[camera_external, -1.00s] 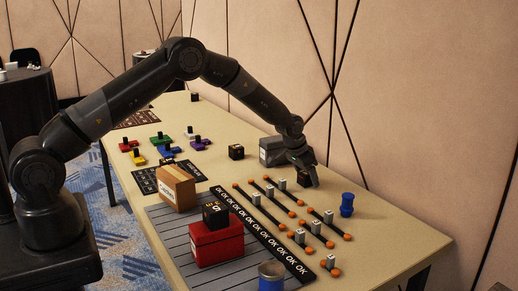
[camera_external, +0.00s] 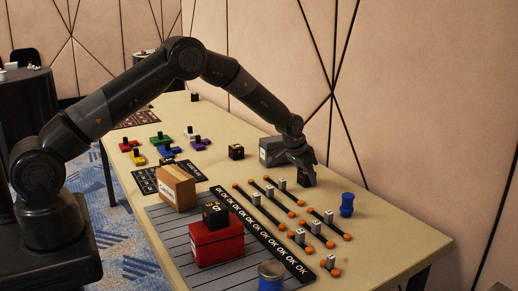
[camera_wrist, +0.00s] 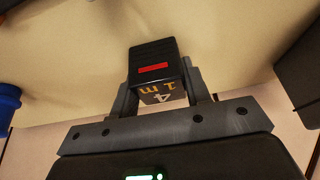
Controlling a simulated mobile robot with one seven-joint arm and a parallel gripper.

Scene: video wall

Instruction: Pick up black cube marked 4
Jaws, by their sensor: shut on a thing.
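A black cube marked 4 (camera_wrist: 152,52) is between the fingers of my gripper (camera_wrist: 161,80) in the wrist view. My gripper is shut on the cube, one finger on each side. In the external view my gripper (camera_external: 304,171) points down at the far right part of the table, with the dark cube (camera_external: 303,179) below it. I cannot tell whether the cube touches the table.
A grey box (camera_external: 270,150) stands just left of my gripper, and another black cube (camera_external: 236,152) further left. Black bars with orange ends and grey blocks (camera_external: 283,184) lie in front. A blue cylinder (camera_external: 347,204) stands to the right. A black cube (camera_external: 215,214) sits on a red box (camera_external: 218,243).

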